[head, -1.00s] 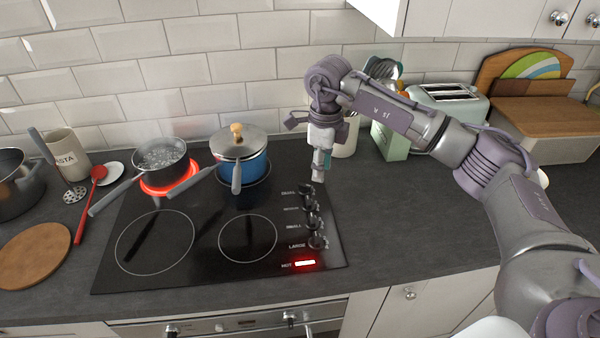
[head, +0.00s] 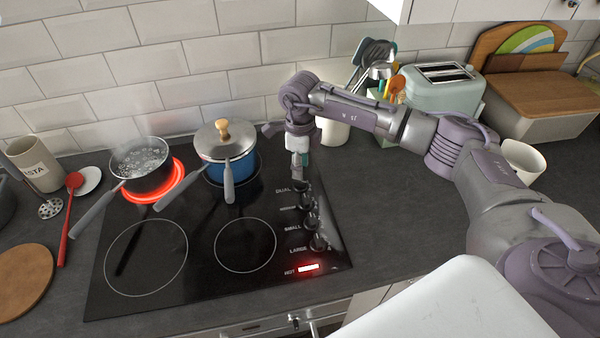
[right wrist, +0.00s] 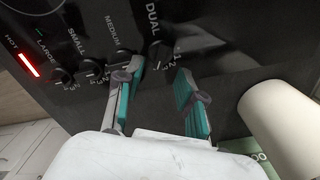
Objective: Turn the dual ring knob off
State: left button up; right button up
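The dual ring knob (right wrist: 157,56) is the black knob under the label "DUAL" in the right wrist view. In the head view it is the farthest of the row on the hob (head: 205,278), mostly hidden by my gripper. My right gripper (head: 301,170) points down just above it. In the right wrist view the teal-padded fingers (right wrist: 160,72) are apart and empty, with the knob just beyond the gap between their tips. I cannot tell if they touch it. The back left ring (head: 153,201) glows red under a steaming saucepan (head: 141,180). My left gripper is out of view.
The medium (head: 306,203), small (head: 311,222) and large (head: 318,243) knobs stand close in the row. A lit red "HOT" lamp (head: 308,268) is at the front. A blue lidded pot (head: 231,168) is left of my gripper.

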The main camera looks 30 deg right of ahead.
aim_at(300, 184)
notch_tip(300, 184, down, 5)
jog(key=shift+r+p, duration=0.15)
jog(key=shift+p, duration=0.4)
jog(key=shift+f, duration=0.3)
jog(key=shift+w, duration=0.1)
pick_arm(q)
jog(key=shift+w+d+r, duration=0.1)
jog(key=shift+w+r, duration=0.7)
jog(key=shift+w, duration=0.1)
pick_arm(e)
grip_shut()
